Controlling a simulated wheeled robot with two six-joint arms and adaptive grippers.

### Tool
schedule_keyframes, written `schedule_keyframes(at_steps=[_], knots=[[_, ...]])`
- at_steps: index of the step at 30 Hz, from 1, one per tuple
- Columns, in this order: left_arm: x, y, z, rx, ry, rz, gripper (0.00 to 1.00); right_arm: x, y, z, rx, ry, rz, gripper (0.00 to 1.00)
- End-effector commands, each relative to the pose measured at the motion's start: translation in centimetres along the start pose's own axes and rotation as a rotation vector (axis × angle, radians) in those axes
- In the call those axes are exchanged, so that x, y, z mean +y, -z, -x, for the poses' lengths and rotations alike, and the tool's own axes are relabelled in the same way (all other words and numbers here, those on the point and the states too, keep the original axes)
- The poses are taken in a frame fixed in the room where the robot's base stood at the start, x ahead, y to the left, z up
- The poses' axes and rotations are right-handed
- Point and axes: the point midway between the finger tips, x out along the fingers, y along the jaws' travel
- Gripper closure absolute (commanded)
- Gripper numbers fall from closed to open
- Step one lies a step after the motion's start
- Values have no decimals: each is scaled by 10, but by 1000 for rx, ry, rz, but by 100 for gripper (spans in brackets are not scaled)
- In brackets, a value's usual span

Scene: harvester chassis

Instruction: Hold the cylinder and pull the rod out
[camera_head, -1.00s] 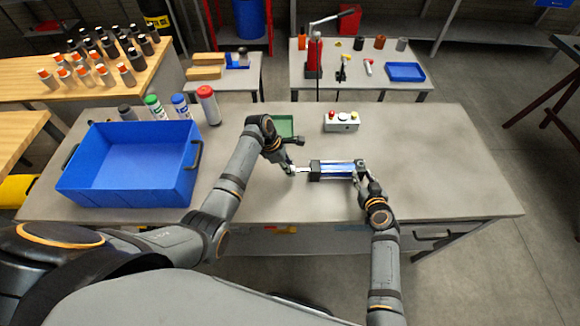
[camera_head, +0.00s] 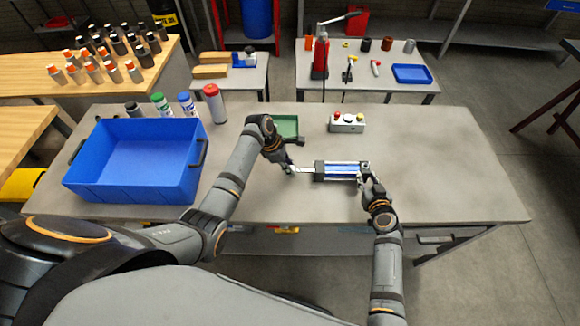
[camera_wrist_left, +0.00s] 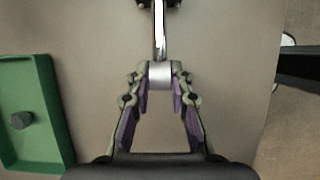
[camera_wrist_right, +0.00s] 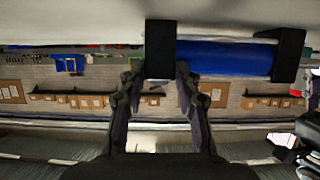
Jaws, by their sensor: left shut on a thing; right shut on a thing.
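The cylinder (camera_head: 341,171) has a blue barrel between dark end blocks and lies level over the table. Its shiny rod (camera_head: 306,169) points left, and it also shows in the left wrist view (camera_wrist_left: 160,35). My left gripper (camera_head: 289,168) is shut on the rod's end; in the left wrist view (camera_wrist_left: 160,80) the fingers hold its light metal tip. My right gripper (camera_head: 364,178) is shut on the dark end block at the cylinder's right side. In the right wrist view the fingers (camera_wrist_right: 158,75) close on that block (camera_wrist_right: 160,50), with the blue barrel (camera_wrist_right: 222,57) beside it.
A green tray (camera_head: 287,126) lies behind my left gripper. A button box (camera_head: 347,123) stands behind the cylinder. A large blue bin (camera_head: 135,190) and several bottles (camera_head: 213,104) are at the left. The table's right part (camera_head: 440,160) is clear.

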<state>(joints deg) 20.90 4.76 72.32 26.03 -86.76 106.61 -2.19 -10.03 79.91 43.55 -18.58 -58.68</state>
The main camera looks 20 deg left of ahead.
Motion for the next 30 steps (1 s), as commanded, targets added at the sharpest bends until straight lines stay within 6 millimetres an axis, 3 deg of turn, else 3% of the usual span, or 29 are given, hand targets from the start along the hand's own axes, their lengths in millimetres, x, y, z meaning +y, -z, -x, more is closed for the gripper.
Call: schedule_keyframes(at_steps=[12, 25, 26, 30], knots=[[1, 12, 5, 4, -3, 0, 100, 1, 0, 0, 0, -2, 2, 100], [1, 13, 6, 4, -2, 0, 100, 1, 0, 0, 0, -2, 2, 100], [1, 13, 6, 4, -2, 0, 78, 1, 0, 0, 0, -2, 2, 100], [1, 12, 5, 3, -2, 0, 59, 1, 0, 0, 0, -2, 2, 100]])
